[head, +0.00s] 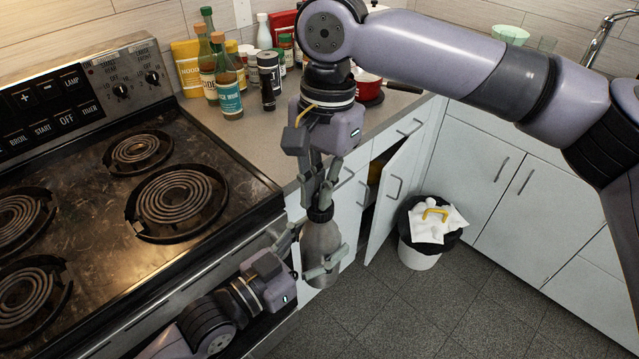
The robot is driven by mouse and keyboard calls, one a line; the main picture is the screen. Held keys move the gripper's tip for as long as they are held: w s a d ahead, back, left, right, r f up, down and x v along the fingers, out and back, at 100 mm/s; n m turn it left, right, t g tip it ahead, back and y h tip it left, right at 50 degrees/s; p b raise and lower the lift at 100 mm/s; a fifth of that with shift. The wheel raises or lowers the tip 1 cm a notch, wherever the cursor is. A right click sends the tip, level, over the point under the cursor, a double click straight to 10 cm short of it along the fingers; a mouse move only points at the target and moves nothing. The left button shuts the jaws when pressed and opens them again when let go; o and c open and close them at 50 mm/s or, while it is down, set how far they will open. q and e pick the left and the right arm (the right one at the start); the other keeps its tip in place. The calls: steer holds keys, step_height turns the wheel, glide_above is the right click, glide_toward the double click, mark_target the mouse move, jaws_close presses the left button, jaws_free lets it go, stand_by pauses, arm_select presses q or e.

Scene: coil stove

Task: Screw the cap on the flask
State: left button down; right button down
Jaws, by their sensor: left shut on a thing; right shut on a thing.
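The flask (320,243) is a grey bottle held upright in front of the counter, to the right of the stove. My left gripper (312,262) comes in from the lower left and is shut on the flask's body. The dark cap (320,214) is at the top of the flask. My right gripper (322,190) points down from above and is shut on the cap. The cap looks in line with the flask's neck; I cannot tell whether its thread is engaged.
The coil stove (215,150) is at the left. Several bottles stand on the counter (262,150) behind, near a red pot (368,88). A cabinet door (392,190) hangs open beside a white trash bin (415,256). The floor at the lower right is clear.

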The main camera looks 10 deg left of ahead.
steer(key=m, duration=1)
steer(key=shift+w+a+t+y, duration=0.1)
steer(key=shift+t+y, duration=0.3)
steer(key=c, duration=1.7)
jaws_free()
steer(key=shift+r, duration=2.3)
